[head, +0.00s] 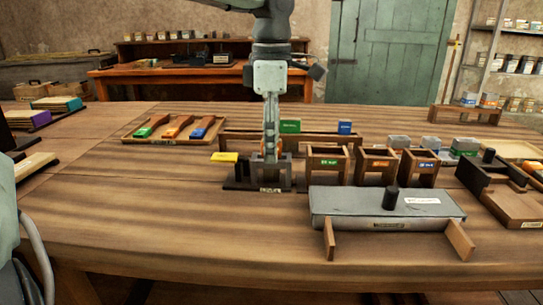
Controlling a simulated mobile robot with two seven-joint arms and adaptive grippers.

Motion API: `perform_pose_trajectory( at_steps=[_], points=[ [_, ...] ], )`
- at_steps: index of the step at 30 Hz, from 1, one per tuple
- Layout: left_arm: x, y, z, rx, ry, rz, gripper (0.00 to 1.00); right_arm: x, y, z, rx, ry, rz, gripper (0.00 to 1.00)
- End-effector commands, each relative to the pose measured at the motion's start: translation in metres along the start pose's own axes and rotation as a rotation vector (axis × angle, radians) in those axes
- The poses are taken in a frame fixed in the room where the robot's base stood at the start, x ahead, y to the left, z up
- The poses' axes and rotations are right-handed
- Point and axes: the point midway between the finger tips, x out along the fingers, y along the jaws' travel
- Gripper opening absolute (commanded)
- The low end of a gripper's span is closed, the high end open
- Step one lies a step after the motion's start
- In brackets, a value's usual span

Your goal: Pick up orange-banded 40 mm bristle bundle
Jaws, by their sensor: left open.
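A small grey bundle with an orange band (489,100) stands on the low wooden rack at the back right. A blue-banded one (468,99) stands to its left. Their sizes cannot be read. My left gripper (270,152) points down over a small dark fixture (270,187) at the table's middle, well left of that rack. It is open. A small patch of orange shows by its fingertips; I cannot tell what it belongs to. My right gripper is not in view.
A grey-topped block with a black knob (340,205) lies in front. A tray of coloured-handled tools (133,139) is left. The front left table is clear.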

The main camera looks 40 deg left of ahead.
Motion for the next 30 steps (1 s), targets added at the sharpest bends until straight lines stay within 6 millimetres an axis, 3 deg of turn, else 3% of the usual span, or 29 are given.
perform_pose_trajectory(
  at_steps=[7,17,26,30],
  points=[
    [0.002,0.000,0.000,-0.001,0.000,0.000,0.41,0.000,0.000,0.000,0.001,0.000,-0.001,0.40],
    [0.002,0.000,0.000,-0.001,-0.001,0.000,0.00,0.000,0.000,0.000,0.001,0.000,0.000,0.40],
    [-0.001,0.000,0.000,-0.001,-0.001,0.001,0.00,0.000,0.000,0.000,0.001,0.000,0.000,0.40],
    [-0.016,0.001,0.001,-0.003,-0.002,0.003,0.00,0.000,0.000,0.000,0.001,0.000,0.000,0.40]
  ],
)
